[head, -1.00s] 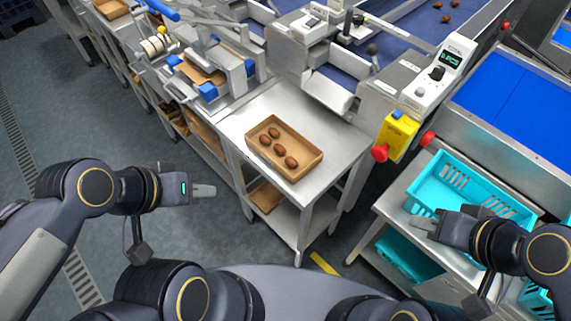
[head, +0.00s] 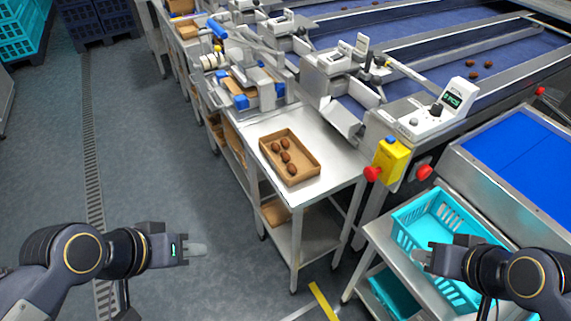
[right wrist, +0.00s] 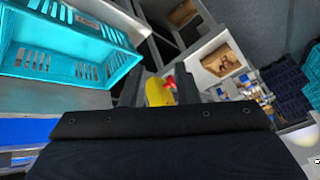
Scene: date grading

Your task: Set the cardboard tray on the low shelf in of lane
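A brown cardboard tray (head: 316,173) with several dates in it sits on the top of a steel table (head: 333,143) in the middle of the head view. The table's low shelf (head: 311,244) shows beneath, with a brown cardboard piece (head: 275,212) on it. The tray also shows in the right wrist view (right wrist: 236,50). My left gripper (head: 197,249) is left of the table over the floor, away from the tray; its finger gap cannot be made out. My right gripper (head: 422,257) is in front of the turquoise crate, holding nothing that I can see; its opening is unclear.
A turquoise crate (head: 405,238) stands on a steel stand at the right, with another below. A yellow box with red buttons (head: 390,160) juts out beside the table. A press with blue parts (head: 241,100) stands behind the tray. The floor at left is clear.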

